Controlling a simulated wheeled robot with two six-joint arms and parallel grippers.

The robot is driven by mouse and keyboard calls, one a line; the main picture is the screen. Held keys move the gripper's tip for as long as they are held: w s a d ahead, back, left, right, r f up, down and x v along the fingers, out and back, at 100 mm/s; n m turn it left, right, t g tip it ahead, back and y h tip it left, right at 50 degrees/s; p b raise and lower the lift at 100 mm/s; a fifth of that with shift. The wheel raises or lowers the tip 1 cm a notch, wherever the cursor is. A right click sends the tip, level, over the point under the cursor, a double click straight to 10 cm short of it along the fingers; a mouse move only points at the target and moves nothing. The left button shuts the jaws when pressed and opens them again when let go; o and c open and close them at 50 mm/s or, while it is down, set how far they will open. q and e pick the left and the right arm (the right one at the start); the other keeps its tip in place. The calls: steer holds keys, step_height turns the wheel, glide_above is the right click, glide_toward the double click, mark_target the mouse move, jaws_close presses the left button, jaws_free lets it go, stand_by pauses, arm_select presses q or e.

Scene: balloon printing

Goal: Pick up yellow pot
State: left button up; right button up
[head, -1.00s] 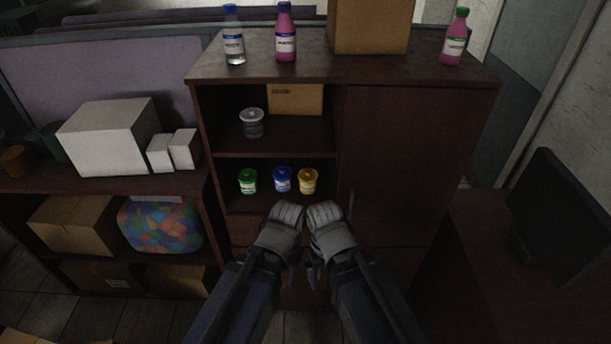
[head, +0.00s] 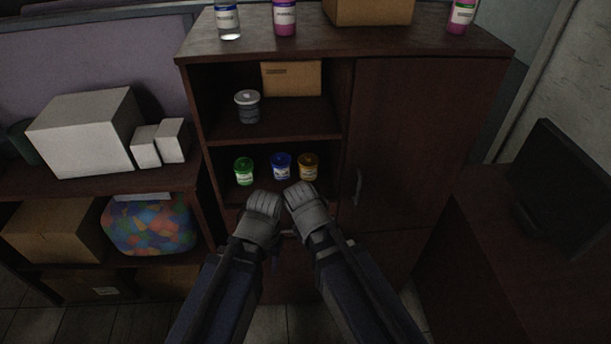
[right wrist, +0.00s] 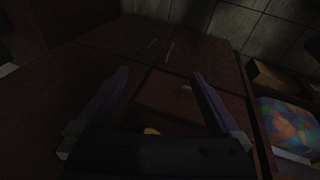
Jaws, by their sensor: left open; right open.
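The yellow pot (head: 308,168) stands upright on the cabinet's lower open shelf, at the right end of a row. It looks dim and shaded. A blue pot (head: 281,167) is just left of it and a green pot (head: 244,171) is further left.
A grey pot (head: 247,106) and a cardboard box (head: 291,78) stand on the upper shelf. A closed cabinet door (head: 420,140) is right of the shelves. White boxes (head: 85,133) stand on the left shelf unit; a monitor (head: 562,187) is at right.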

steer(key=w+d+f+m+t+h+b, duration=0.25)
steer(key=w+f+t+b, duration=0.2)
steer(key=w+b, duration=0.5)
steer(key=m+t+y+b, duration=0.1)
steer(key=t+b, duration=0.9)
steer(key=b, duration=0.7)
glide_toward(308, 168)
steer(key=shift+g, duration=0.25)
steer(key=w+f, duration=0.1)
steer(key=w+d+f, duration=0.2)
steer(key=f, duration=0.1)
steer(key=shift+w, duration=0.15)
steer(key=shift+w+a+y, duration=0.25)
steer(key=shift+a+y, duration=0.1)
steer(key=shift+a, duration=0.05)
steer(key=shift+a+r, duration=0.1)
